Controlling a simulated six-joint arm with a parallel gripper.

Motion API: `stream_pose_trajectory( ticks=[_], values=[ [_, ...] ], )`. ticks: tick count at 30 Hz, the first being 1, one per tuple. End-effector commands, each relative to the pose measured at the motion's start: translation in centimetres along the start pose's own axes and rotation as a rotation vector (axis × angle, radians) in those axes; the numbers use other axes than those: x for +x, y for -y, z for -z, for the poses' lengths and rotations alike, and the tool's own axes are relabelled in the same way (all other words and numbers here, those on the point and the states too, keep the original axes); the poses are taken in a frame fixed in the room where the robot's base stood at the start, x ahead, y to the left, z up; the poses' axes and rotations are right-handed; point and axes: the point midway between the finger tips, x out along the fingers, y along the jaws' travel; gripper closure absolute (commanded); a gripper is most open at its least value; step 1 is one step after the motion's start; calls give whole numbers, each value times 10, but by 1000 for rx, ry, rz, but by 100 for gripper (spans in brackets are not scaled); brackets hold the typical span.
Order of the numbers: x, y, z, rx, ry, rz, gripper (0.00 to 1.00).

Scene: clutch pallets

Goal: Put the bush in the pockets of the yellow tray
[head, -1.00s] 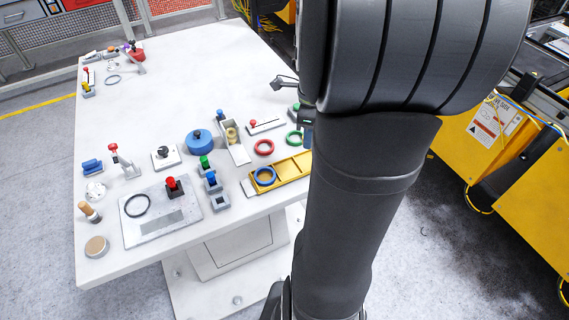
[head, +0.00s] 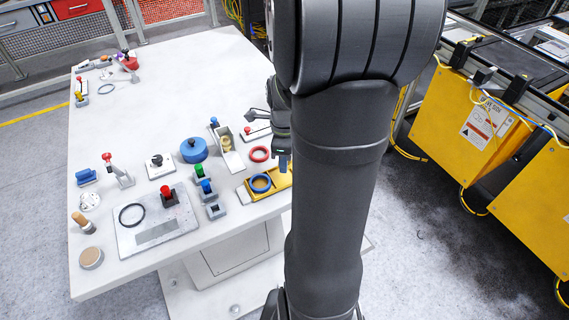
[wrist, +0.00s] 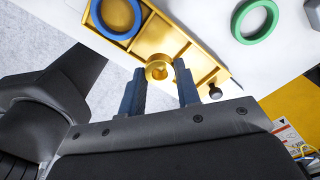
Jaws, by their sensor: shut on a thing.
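The yellow tray (head: 283,184) lies near the right edge of the white table, partly hidden by my arm. It also shows in the wrist view (wrist: 172,42), with pockets split by low walls. A blue ring (wrist: 116,17) sits at one end of it. My gripper (wrist: 160,71) is shut on a brass-coloured bush (wrist: 158,66), which shows between the fingertips over the tray. I cannot tell how high the bush is above the tray floor. In the head view my gripper is mostly hidden behind my arm.
A green ring (wrist: 255,19) lies beside the tray. A red ring (head: 259,154) and an open bin (head: 231,162) with brass-coloured pieces are nearby. A small dark knob (wrist: 215,92) is close to the right finger. Coloured clamps and a blue round part (head: 193,150) stand farther left.

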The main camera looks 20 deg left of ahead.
Motion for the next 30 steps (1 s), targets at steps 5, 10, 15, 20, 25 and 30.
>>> stream_pose_trajectory(
  ticks=[5,10,15,20,25,30],
  values=[
    [11,1,-6,0,-1,-3,94],
    [36,1,-6,1,-1,-3,94],
    [44,2,-6,1,0,1,94],
    [44,2,-6,1,0,1,94],
    [47,1,-6,0,-1,0,68],
    [47,2,-6,1,-1,0,61]
  ],
)
